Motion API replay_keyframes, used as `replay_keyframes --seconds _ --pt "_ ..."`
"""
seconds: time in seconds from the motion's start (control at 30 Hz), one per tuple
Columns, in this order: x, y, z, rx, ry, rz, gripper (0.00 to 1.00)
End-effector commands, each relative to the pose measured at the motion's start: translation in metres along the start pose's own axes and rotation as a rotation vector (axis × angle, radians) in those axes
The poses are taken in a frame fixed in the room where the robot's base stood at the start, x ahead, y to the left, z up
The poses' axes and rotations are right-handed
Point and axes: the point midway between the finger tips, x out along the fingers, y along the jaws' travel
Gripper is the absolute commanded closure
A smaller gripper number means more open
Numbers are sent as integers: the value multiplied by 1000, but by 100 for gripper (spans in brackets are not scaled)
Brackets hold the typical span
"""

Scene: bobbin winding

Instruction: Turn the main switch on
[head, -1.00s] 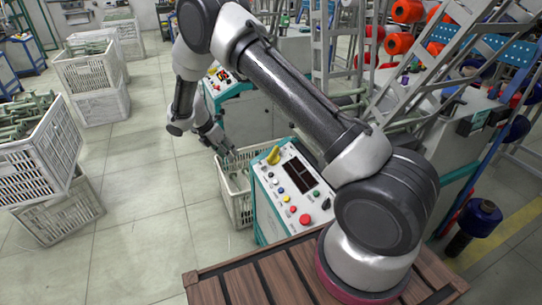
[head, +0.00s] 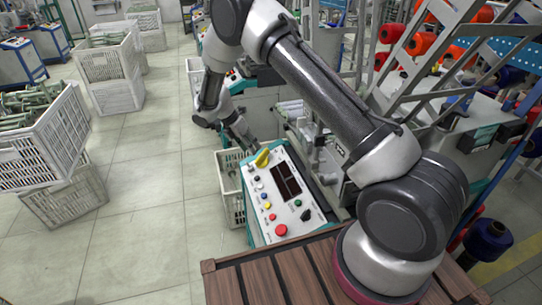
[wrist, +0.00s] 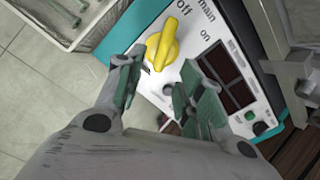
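The main switch is a yellow rotary knob (head: 262,158) at the far end of a white control panel (head: 275,185) with teal sides. In the wrist view the knob (wrist: 161,44) has its narrow end near the printed word "off"; "on" is printed to its right. My gripper (head: 247,139) is just beyond the knob in the head view. In the wrist view my gripper (wrist: 164,68) is open and empty, its two green-padded fingers apart. The knob lies ahead of the gap, nearer the left finger. Whether a finger touches it I cannot tell.
The panel also carries a dark display (head: 286,181), small coloured buttons and a red button (head: 281,230). A white crate (head: 229,185) stands left of the panel. Machine frames are close on the right. A wooden top (head: 270,280) is in front.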

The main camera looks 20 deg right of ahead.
Motion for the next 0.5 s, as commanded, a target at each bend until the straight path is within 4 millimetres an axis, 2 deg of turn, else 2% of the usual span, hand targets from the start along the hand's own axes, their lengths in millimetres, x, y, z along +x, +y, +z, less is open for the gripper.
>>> replay_keyframes --seconds 0.17,0.5 --pt "12 0 0 -1 0 -1 62" --pt "66 0 0 0 0 -2 62"
